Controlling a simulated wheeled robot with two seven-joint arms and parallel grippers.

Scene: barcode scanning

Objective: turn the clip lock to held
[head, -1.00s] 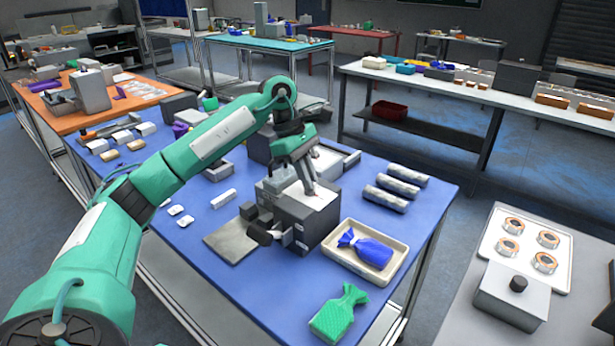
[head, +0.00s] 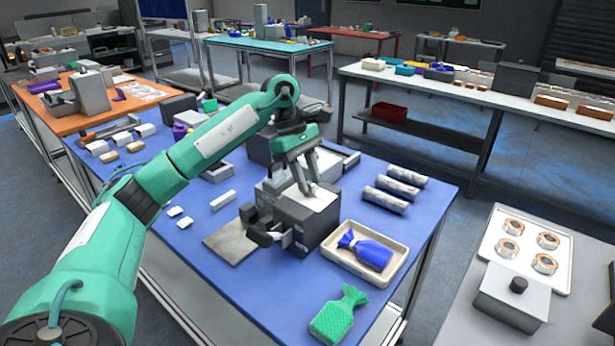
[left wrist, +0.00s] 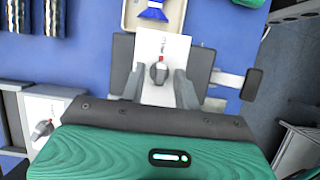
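A dark grey box (head: 315,228) with a white plate on top stands on the blue table; I take it to carry the clip lock. In the left wrist view, a dark knob (left wrist: 160,74) sits on the white plate (left wrist: 150,45), with a small red mark beside it toward the picture's top. Any lettering is too small to read. My left gripper (head: 305,188) is over the plate, pointing down. In the left wrist view its two fingers (left wrist: 160,88) are apart, one on each side of the knob, with gaps visible. My right gripper is not in view.
A tray (head: 352,268) with a blue bag (head: 368,250) stands right of the box, with a green bag (head: 338,314) nearer. A second knob (left wrist: 42,128) shows on another unit at left in the left wrist view.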

